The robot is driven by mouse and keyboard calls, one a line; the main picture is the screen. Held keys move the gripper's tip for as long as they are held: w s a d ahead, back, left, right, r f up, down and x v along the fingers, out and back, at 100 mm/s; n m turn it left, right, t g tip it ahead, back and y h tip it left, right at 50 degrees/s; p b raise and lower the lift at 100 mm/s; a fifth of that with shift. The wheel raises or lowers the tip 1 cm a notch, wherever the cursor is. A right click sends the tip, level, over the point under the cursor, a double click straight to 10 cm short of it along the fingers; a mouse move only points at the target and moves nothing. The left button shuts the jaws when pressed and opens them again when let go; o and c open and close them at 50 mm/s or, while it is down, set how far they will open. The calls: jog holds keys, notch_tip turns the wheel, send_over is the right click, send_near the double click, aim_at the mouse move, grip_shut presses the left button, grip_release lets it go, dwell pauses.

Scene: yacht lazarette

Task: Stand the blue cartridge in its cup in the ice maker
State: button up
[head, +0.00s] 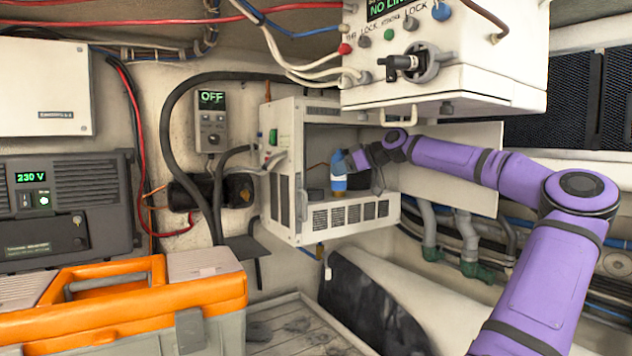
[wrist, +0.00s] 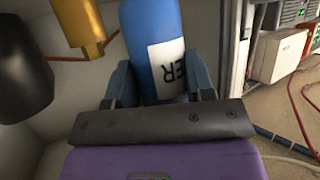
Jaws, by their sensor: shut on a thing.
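The ice maker (head: 283,168) is a white vented box on the wall with its front open. My gripper (head: 350,162) reaches into it from the right and is shut on the blue cartridge (head: 339,169), which has a white label band. In the head view the cartridge looks about upright. In the wrist view the cartridge (wrist: 150,25) stands between both fingers, its label turned partly sideways. A brass-coloured piece (head: 338,194) shows just below the cartridge in the head view; I cannot tell whether it is the cup or whether they touch. The cartridge's far end is cut off in the wrist view.
A brass fitting (wrist: 78,22) and a black rounded part (wrist: 22,75) are inside, left of the cartridge. The open door panel (head: 470,190) lies behind my forearm. A white control box (head: 450,85) hangs above. An orange toolbox (head: 120,310) stands at lower left.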

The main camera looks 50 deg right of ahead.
jog(key=w, duration=0.2)
jog(key=w+a, duration=0.1)
jog(key=w, duration=0.2)
jog(key=w+a, duration=0.1)
jog(key=w, duration=0.2)
jog(key=shift+w+a+f, duration=0.2)
jog(key=shift+a+f, duration=0.05)
jog(key=shift+s+f, duration=0.2)
jog(key=shift+f, duration=1.05)
jog(key=shift+c, duration=0.8)
jog(key=shift+f, duration=0.45)
jog(key=shift+c, duration=1.4)
jog(key=o, duration=1.4)
jog(key=shift+w, duration=0.2)
jog(key=shift+c, duration=0.2)
jog(key=shift+s+d+r, duration=0.15)
jog(key=shift+s+r, duration=0.1)
jog(key=shift+s, duration=0.05)
jog(key=v, duration=1.1)
jog(key=shift+s, duration=0.2)
jog(key=shift+d+r, duration=0.1)
